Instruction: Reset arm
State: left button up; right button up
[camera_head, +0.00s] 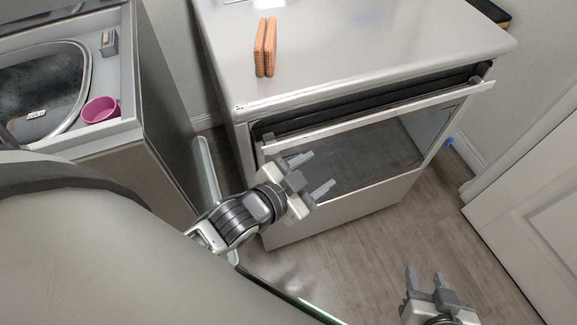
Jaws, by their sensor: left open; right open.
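My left gripper (310,174) is in front of the grey front-door appliance (292,232), near the left part of its front. Its two fingers are spread and nothing is between them. My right gripper (426,279) is low at the bottom right, over the wood floor, pointing up in the picture. Its fingers are apart and empty. The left arm's upper part lies behind my large pale body part at the lower left, so much of it is hidden.
Brown wooden blocks (265,46) stand on the appliance top. A white door (535,200) is at the right. The floor (385,240) between is clear.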

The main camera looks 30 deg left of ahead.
pick_arm(q)
jog(key=s+a+f+n+g+y, duration=0.1)
jog(key=s+f+n+g, duration=0.2)
jog(key=s+f, duration=0.3)
jog(key=shift+s+a+f+n, duration=0.25)
jog(key=shift+s+n, duration=0.2)
jog(key=shift+n, duration=0.25)
